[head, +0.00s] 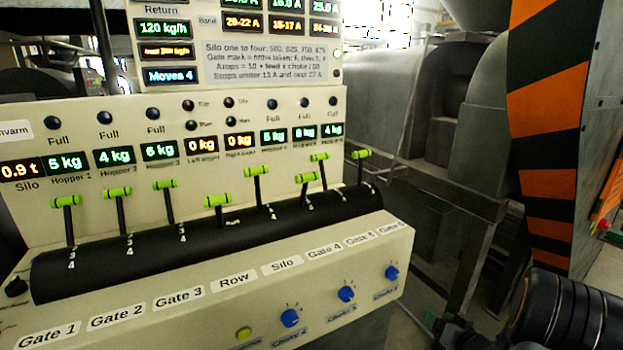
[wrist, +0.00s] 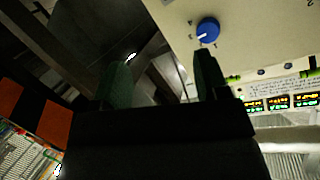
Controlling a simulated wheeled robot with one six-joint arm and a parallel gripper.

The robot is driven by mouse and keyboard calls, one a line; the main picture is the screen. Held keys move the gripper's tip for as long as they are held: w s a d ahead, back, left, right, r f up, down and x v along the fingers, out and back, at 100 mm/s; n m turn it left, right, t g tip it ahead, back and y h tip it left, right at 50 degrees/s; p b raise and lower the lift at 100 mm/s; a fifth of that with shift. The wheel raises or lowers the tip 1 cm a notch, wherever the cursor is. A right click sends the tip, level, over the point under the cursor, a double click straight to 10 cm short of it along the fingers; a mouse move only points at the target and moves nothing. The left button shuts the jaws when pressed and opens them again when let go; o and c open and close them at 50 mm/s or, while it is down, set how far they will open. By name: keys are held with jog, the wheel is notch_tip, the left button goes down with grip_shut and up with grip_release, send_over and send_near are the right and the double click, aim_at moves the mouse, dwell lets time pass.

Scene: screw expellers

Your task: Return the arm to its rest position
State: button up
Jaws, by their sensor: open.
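My gripper (wrist: 160,80) shows in the wrist view with two dark fingers apart and nothing between them. In that view, a blue knob (wrist: 207,30) on the cream console lies just beyond the right finger, apart from it. In the head view, a black part of my arm (head: 560,312) is at the lower right, to the right of the console. The gripper's fingers are not clear in the head view.
The cream console (head: 215,290) carries several green-handled levers (head: 217,201) and blue choke knobs (head: 346,294) on its right front. Lit displays (head: 114,156) stand above. A striped orange-and-black post (head: 545,110) and grey machinery (head: 450,110) stand at right.

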jog(key=s+d+f+m+g+h, duration=0.1)
jog(key=s+d+f+g+h, duration=0.2)
jog(key=d+g+h, duration=0.15)
jog(key=s+a+r+g+h+p, duration=0.2)
jog(key=s+r+g+h+p, duration=0.15)
jog(key=s+r+g, duration=0.2)
jog(key=s+a+r+n+y+p, duration=0.1)
jog(key=s+a+r+p, duration=0.2)
jog(key=a+r, duration=0.4)
jog(key=s+a+r+n+y+p, duration=0.1)
jog(key=s+a+r+y+p, duration=0.1)
jog(key=a+r, duration=0.6)
jog(key=s+a+r+n+y+p, duration=0.1)
jog(key=s+a+r+p, duration=0.3)
jog(key=r, duration=0.6)
jog(key=a+p, duration=0.2)
jog(key=a, duration=0.1)
jog(key=shift+a+r+g+y+p, duration=0.3)
jog(key=shift+r+g, duration=0.1)
